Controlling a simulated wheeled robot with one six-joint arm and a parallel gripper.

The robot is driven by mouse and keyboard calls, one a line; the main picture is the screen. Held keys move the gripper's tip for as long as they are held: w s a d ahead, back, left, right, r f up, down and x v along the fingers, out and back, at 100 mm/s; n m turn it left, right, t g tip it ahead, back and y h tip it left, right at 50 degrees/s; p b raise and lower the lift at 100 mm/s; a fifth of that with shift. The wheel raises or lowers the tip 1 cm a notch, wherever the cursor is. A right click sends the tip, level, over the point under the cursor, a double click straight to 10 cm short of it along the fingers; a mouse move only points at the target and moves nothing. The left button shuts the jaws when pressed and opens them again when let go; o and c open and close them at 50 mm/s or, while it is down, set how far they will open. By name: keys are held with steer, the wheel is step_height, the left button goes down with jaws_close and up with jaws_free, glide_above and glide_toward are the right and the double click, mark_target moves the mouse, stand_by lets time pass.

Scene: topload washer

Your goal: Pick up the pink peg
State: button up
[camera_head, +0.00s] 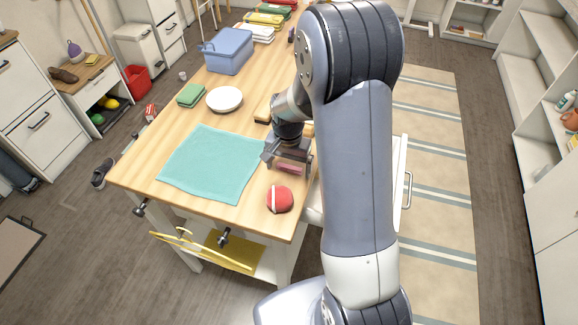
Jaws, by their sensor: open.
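The pink peg (289,169) lies on the wooden table near its right edge. My gripper (287,163) is open and sits right over the peg, with its fingers at the peg's two ends. Part of the peg is hidden behind the gripper. I cannot tell whether the fingers touch it.
A red ball with a white band (280,199) lies just in front of the peg. A teal cloth (212,162) covers the table to the left. A brush (263,115) lies behind my gripper.

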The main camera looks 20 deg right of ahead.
steer(key=shift+c, duration=0.4)
steer(key=c, duration=1)
steer(key=shift+o, duration=0.2)
